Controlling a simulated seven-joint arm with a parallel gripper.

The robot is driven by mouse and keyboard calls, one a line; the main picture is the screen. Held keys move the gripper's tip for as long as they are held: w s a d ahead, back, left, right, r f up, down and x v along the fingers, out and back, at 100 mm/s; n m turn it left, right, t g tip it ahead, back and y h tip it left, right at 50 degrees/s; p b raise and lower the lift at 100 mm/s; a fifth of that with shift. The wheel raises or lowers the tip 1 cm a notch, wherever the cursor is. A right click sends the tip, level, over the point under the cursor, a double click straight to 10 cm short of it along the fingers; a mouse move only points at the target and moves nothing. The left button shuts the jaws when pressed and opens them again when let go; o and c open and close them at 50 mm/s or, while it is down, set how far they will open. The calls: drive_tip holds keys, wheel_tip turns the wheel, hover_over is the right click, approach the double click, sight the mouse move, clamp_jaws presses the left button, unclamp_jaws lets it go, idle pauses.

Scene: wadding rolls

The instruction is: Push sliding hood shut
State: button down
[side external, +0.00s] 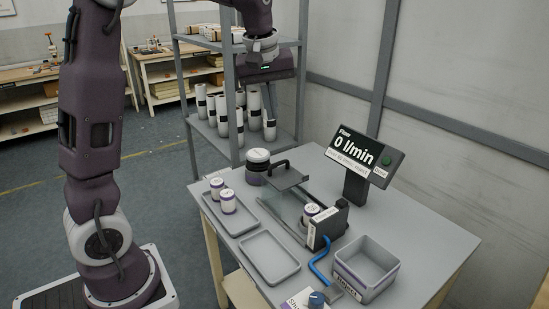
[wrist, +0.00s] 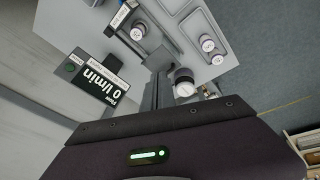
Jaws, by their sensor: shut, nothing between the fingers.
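The sliding hood (side external: 291,180) is a grey plate with a black handle (side external: 278,166) over clear sides, standing on rails on the table. It stands back from the test seat, where a white-topped roll (side external: 311,209) sits uncovered beside a black block.
The flow display (side external: 357,155) reads 0 l/min. A tray (side external: 241,219) holds two rolls; an empty tray (side external: 270,258) and a reject bin (side external: 365,270) stand at the front. A round dark-and-white device (side external: 257,166) stands at the back. A shelf (side external: 210,125) with rolls is behind.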

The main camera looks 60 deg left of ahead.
drive_tip(key=w+a+f+n+g+y, duration=0.25)
drive_tip(key=w+a+f+n, duration=0.35)
drive_tip(key=w+a+f, duration=0.45)
hover_over(274, 171)
drive_tip(key=a, duration=0.1)
wheel_tip(274, 171, down, 11)
drive_tip(key=shift+a+r, duration=0.1)
drive_tip(key=shift+d, duration=0.65)
drive_tip(key=d, duration=1.4)
drive_tip(key=shift+d, duration=0.15)
